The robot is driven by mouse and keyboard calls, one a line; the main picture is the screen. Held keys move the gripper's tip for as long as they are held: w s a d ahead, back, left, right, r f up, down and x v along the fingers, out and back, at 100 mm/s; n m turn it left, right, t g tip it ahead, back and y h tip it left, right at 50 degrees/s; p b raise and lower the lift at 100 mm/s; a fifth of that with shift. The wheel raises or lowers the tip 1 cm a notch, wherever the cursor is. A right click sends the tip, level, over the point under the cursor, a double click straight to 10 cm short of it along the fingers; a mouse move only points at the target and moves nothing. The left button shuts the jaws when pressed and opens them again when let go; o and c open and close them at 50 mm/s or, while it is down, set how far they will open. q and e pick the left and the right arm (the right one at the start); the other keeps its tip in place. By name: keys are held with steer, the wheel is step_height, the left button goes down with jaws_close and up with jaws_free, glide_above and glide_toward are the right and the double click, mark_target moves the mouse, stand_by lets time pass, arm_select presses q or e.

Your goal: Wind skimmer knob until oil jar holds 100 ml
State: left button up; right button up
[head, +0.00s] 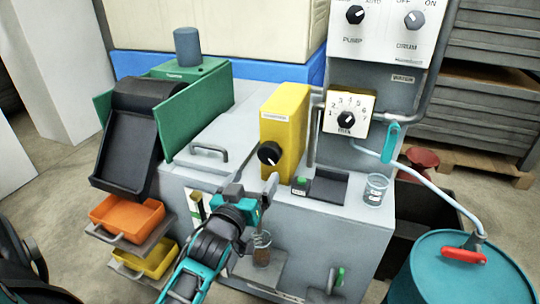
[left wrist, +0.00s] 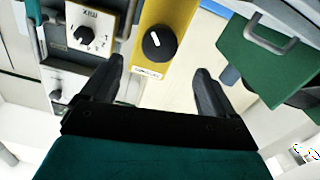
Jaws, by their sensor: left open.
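The skimmer is a yellow upright box (head: 285,120) with a black knob (head: 269,153) low on its front; the knob has a white pointer line. In the left wrist view the knob (left wrist: 158,43) lies just beyond and between the fingertips. My left gripper (head: 252,189) is open and empty, a short way in front of and below the knob, not visibly touching it. A glass jar with brown liquid (head: 262,251) stands on a low shelf below, partly hidden by my left gripper; its level cannot be read. My right gripper is not in view.
A MIX dial (head: 347,119) sits right of the skimmer. A clear beaker (head: 376,189) stands on the cabinet's right edge. A teal drum (head: 462,270) with a hose is at lower right. Orange (head: 127,217) and yellow trays (head: 150,262) stick out at left.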

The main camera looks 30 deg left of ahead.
mark_target(268, 157)
arm_select(q)
steer(key=b+x, duration=0.2)
steer(key=x, duration=0.9)
steer(key=shift+w+a, duration=0.1)
steer(key=shift+w, duration=0.05)
steer(key=shift+c, duration=0.3)
steer(key=c, duration=0.9)
steer(key=shift+c, duration=0.2)
steer(key=shift+m, duration=0.3)
